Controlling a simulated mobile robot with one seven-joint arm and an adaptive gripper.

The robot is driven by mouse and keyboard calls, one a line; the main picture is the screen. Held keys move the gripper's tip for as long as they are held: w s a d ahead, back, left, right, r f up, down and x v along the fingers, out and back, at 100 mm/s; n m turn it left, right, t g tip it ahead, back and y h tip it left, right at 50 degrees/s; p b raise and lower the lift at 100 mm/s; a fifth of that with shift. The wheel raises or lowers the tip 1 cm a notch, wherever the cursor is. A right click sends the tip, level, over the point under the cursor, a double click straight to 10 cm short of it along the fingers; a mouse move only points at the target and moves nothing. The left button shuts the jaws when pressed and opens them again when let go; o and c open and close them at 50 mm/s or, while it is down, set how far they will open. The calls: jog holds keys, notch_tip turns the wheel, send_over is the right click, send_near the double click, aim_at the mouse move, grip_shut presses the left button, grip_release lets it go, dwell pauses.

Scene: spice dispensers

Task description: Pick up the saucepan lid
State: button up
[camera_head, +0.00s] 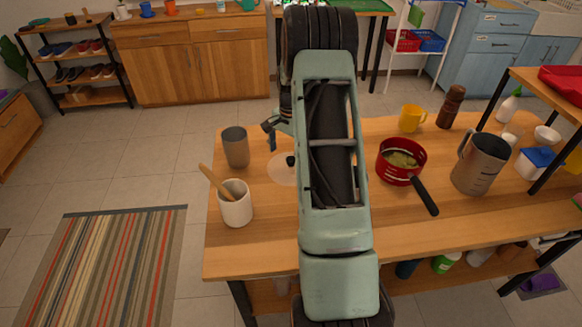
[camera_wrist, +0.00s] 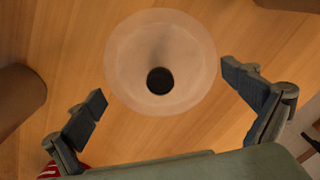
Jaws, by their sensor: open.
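The saucepan lid (camera_head: 281,171) is a pale, see-through disc with a dark knob, lying on the wooden table. In the head view my arm hides its right part. In the wrist view the whole lid (camera_wrist: 160,62) shows, its dark knob near the picture's middle. My gripper (camera_wrist: 165,100) is open and empty, with its two fingers apart on either side of the lid's lower part in that view. In the head view part of my gripper (camera_head: 272,130) shows beside the arm, behind the lid. I see no contact between the fingers and the lid.
A grey-brown cup (camera_head: 236,147) and a white crock (camera_head: 236,208) with a wooden spoon stand left of the lid. Right of my arm are a red saucepan (camera_head: 402,165) with food inside, a yellow mug (camera_head: 411,118) and a metal pitcher (camera_head: 480,165).

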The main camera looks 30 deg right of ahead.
jog(key=shift+f, duration=0.35)
jog(key=shift+c, duration=0.4)
